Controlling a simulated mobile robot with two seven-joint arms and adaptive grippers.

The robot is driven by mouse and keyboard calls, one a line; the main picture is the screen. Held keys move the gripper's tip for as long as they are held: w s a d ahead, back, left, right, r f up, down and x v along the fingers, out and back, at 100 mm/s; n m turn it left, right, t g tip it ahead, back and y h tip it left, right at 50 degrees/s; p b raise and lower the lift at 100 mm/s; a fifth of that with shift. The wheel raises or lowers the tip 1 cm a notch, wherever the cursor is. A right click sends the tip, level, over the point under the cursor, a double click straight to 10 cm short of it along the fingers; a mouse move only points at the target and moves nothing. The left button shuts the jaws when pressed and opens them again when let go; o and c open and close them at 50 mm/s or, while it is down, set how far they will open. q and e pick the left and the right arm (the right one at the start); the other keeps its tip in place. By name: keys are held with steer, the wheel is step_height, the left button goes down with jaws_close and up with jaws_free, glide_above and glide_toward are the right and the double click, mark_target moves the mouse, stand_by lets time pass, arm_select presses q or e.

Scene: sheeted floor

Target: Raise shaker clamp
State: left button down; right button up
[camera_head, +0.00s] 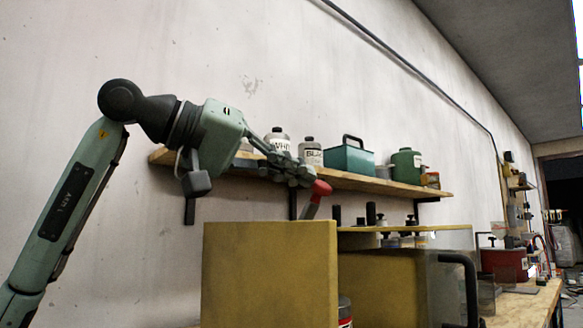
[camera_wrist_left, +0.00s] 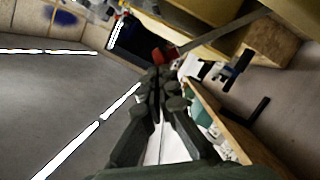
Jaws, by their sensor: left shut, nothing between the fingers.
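A red-tipped lever (camera_head: 320,190), which looks like the shaker clamp handle, stands tilted above the yellow shaker housing (camera_head: 270,270). Its red end (camera_wrist_left: 165,54) also shows in the left wrist view, just beyond my fingertips. My left gripper (camera_head: 302,176) reaches in from the left above the housing, with its fingers right beside the red end. I cannot tell whether they touch it. In the left wrist view the gripper (camera_wrist_left: 160,76) is shut with nothing between the fingers. The lower part of the lever is hidden behind the housing's front panel. My right gripper is not in view.
A wooden wall shelf (camera_head: 385,186) behind my left gripper holds bottles, a teal box (camera_head: 348,160) and a green canister (camera_head: 405,164). A clear panel and a black bar handle (camera_head: 460,262) are at the housing's right. A workbench (camera_head: 525,303) with a red box lies farther right.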

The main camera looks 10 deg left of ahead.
mark_target(319, 193)
arm_select(q)
steer(key=s+d+f+m, duration=0.1)
steer(key=s+d+f+m+y, duration=0.1)
steer(key=d+f, duration=0.1)
steer(key=shift+s+d+f+m+t, duration=0.2)
steer(key=shift+s+m+t, duration=0.1)
steer(key=shift+m, duration=0.1)
steer(key=shift+s+d+f+m+t+y+b, duration=0.15)
steer(key=shift+s+d+f+m+y+b, duration=0.2)
steer(key=shift+f, duration=0.35)
steer(key=shift+s+d+f+m+t+y, duration=0.1)
steer(key=shift+s+d+f+m+y, duration=0.1)
steer(key=shift+d+f+m, duration=0.3)
steer(key=shift+s+d+f+m+t+y+b, duration=0.25)
steer(key=shift+f+m, duration=0.2)
steer(key=shift+f, duration=0.45)
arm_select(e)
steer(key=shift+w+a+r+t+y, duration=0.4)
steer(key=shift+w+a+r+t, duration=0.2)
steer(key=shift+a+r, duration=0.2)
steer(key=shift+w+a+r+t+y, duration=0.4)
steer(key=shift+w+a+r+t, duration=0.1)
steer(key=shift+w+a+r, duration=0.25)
arm_select(q)
steer(key=shift+a+r, duration=0.1)
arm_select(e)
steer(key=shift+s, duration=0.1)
